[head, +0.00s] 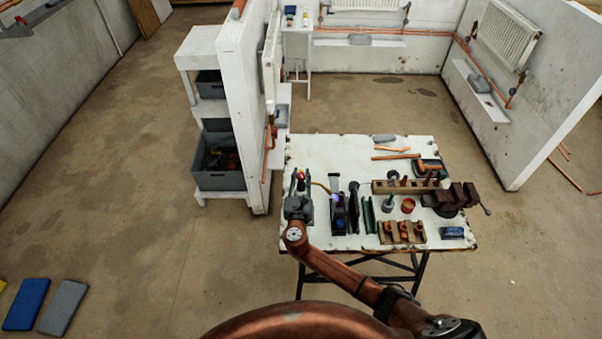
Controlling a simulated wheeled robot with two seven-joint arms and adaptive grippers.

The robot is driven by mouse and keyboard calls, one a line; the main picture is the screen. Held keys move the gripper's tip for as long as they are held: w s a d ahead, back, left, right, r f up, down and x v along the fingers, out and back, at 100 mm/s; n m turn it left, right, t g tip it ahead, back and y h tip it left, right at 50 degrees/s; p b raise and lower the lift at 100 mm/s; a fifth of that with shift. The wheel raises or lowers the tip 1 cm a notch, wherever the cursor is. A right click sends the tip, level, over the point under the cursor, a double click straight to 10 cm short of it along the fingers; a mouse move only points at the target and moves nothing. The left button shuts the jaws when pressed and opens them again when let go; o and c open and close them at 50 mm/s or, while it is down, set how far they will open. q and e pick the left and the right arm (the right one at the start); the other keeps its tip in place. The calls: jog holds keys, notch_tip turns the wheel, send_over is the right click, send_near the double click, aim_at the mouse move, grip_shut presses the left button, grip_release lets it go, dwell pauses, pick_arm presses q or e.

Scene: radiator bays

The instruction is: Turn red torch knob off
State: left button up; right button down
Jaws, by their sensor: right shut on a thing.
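My right gripper (301,184) is over the left end of the white workbench (345,155), its arm reaching up from the lower right. Its fingers point to the far side and are shut on the torch there. A small red part, seemingly the red torch knob (301,174), shows at the fingertips. A thin brass-coloured tube (320,186) runs out to the right of the fingers, seemingly part of the torch. The gripper hides most of the torch's body, and the knob's setting is too small to tell. My left gripper is out of view.
Close right of the gripper stand dark upright holders (339,212). A white partition (246,110) rises left of the bench. The bench's far left is clear.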

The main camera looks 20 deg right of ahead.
jog(key=shift+m+g+h+b, duration=0.3)
jog(key=shift+m+g+h, duration=0.55)
jog(key=shift+h, duration=0.45)
jog(key=shift+m+g+h+b, duration=0.25)
jog(key=shift+m+g+h, duration=0.3)
jog(key=shift+m+h, duration=0.65)
jog(key=shift+h, duration=0.4)
jog(key=c, duration=1.6)
grip_release()
jog(key=v, duration=1.2)
jog(key=shift+r, duration=0.25)
